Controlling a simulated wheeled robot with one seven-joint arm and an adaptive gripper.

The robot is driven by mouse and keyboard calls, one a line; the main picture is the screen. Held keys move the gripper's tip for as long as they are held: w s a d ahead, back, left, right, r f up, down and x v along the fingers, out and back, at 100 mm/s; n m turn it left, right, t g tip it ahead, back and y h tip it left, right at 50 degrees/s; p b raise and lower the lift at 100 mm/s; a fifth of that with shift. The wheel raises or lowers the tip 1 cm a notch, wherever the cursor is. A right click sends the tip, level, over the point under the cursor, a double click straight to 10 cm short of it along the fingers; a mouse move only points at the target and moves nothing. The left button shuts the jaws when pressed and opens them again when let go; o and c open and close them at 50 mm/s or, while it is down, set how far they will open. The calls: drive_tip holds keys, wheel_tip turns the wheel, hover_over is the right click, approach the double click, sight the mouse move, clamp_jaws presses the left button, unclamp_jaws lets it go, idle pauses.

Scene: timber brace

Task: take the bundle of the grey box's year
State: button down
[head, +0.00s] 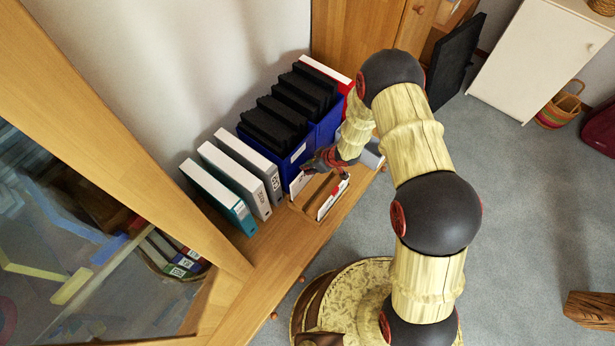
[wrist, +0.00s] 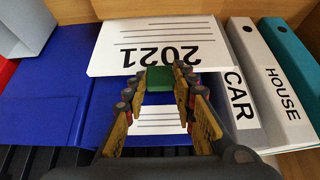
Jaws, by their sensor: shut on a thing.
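In the wrist view, a white card-faced bundle (wrist: 160,45) reads "2021", upside down in the picture. A small green tab (wrist: 159,79) sits at its near edge. My gripper (wrist: 156,80) has its two fingers shut on this tab. In the head view my gripper (head: 322,161) is low over the shelf, in front of the blue boxes; the held bundle cannot be made out clearly there. A light grey box (head: 371,152) stands just right of my gripper, partly hidden by my arm. It also shows in the wrist view (wrist: 24,28), with no readable year.
A small wooden tray (head: 309,211) with white cards stands at the shelf front. Blue boxes (head: 297,157) with black folders stand behind. A glass door (head: 60,240) is at left.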

drive_tip(key=shift+r, duration=0.1)
wheel_tip(320, 180, up, 8)
drive_tip(key=p, duration=0.7)
idle(0.6)
drive_tip(key=shift+f, duration=0.2)
